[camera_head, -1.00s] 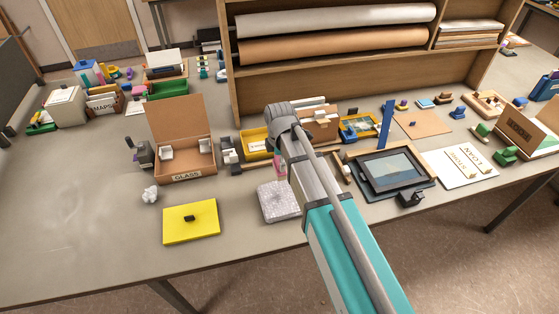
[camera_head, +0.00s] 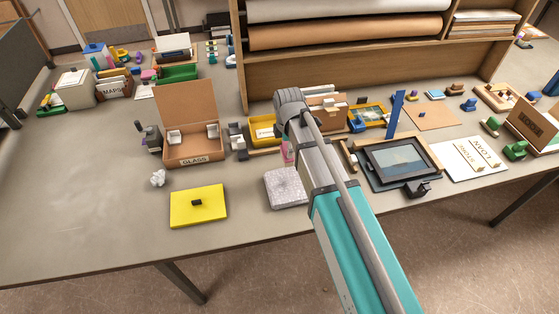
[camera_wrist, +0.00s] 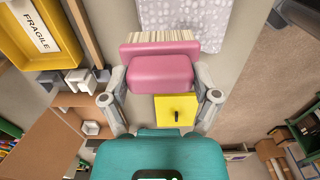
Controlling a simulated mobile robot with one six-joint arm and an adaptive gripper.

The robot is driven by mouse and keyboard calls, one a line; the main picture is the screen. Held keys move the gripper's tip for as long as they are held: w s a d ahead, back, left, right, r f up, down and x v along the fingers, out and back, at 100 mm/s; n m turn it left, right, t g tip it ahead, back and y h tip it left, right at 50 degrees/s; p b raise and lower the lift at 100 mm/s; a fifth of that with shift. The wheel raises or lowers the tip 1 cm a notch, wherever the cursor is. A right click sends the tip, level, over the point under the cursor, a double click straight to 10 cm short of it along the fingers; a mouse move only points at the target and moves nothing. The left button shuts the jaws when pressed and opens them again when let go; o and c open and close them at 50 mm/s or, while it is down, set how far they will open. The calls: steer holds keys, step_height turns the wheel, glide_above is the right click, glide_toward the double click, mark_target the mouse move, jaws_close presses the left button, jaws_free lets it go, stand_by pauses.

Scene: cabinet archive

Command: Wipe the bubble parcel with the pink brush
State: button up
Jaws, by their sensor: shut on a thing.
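The bubble parcel (camera_head: 286,189) is a pale, speckled, flat block on the table near its front edge, just left of my arm. It also shows at the top of the wrist view (camera_wrist: 185,14). My gripper (camera_wrist: 160,82) is shut on the pink brush (camera_wrist: 160,72), with a finger on each side. The cream bristles point towards the parcel and overlap its edge in the wrist view; I cannot tell whether they touch it. In the head view, the pink brush (camera_head: 287,152) shows just behind the parcel. My arm hides most of the gripper there.
A yellow pad (camera_head: 198,206) with a black knob lies left of the parcel. The open GLASS box (camera_head: 193,160) stands behind it. A dark framed panel (camera_head: 397,164) lies right of my arm. A shelf unit rises behind.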

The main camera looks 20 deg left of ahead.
steer(key=shift+f+b, duration=1.4)
steer(key=shift+f, duration=0.35)
steer(key=shift+a+r, duration=0.1)
